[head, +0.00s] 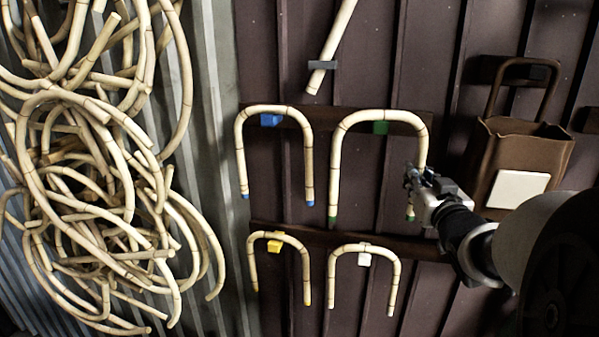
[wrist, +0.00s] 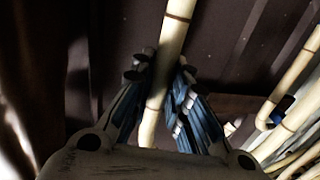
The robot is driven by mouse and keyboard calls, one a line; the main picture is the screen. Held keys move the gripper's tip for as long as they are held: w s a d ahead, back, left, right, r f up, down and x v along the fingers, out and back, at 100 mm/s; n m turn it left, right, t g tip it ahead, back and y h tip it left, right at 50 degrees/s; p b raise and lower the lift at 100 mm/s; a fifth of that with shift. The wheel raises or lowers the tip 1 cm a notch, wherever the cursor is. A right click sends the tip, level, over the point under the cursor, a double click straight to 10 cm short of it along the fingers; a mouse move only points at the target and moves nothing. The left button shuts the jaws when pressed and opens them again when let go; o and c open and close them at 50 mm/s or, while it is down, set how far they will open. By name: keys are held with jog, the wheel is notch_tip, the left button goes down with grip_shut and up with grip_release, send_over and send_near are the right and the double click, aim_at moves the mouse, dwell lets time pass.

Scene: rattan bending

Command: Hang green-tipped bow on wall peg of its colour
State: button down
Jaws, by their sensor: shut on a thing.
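The green-tipped bow (head: 338,160) is a pale rattan arch, open end down, in front of the dark wall. Its crown passes just above the green peg (head: 380,128); I cannot tell whether it rests on it. One green tip shows at the lower left, the other below my gripper. My gripper (head: 410,178) is shut on the bow's right leg. In the wrist view the gripper (wrist: 160,78) has a finger on each side of the pale leg (wrist: 178,30).
A blue-tipped bow (head: 241,150) hangs at the blue peg (head: 270,120). Below, bows hang at the yellow peg (head: 274,246) and the white peg (head: 364,259). A brown bag-like holder (head: 545,145) is at right. A rattan pile (head: 100,190) fills the left.

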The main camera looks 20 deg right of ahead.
jog(key=w+d+f, duration=0.1)
jog(key=w+d, duration=0.2)
jog(key=w, duration=0.2)
jog(key=shift+f+b, duration=0.15)
jog(key=shift+b, duration=0.15)
jog(key=shift+w+d, duration=0.1)
dwell(0.7)
jog(key=c, duration=1.5)
grip_release()
jog(key=shift+o, duration=0.2)
jog(key=v, duration=1.2)
